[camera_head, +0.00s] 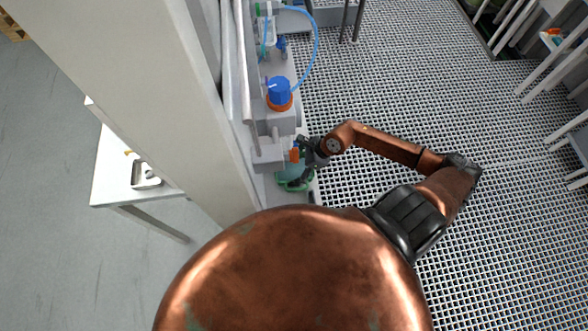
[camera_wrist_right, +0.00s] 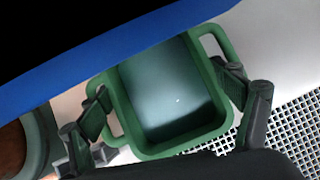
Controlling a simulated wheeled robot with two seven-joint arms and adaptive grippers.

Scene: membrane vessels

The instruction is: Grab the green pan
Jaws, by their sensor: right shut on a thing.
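The green pan (camera_head: 297,187) is a small open tray with a green rim and handle loops, on the pale bench at the centre of the head view. In the right wrist view the pan (camera_wrist_right: 178,149) lies between the two dark fingers, its inside smooth and apparently empty. My right gripper (camera_head: 304,169) is at the pan, and its fingers (camera_wrist_right: 168,103) are shut on it from opposite sides near the handles. I cannot tell whether the pan is lifted off the bench. My left gripper is not in view.
A blue-topped vessel with an orange ring (camera_head: 279,92) and a blue hose stands on equipment behind the pan. A large white column (camera_head: 150,90) rises on the left. A white table (camera_head: 125,170) stands beyond it. Open grating (camera_head: 380,90) lies to the right.

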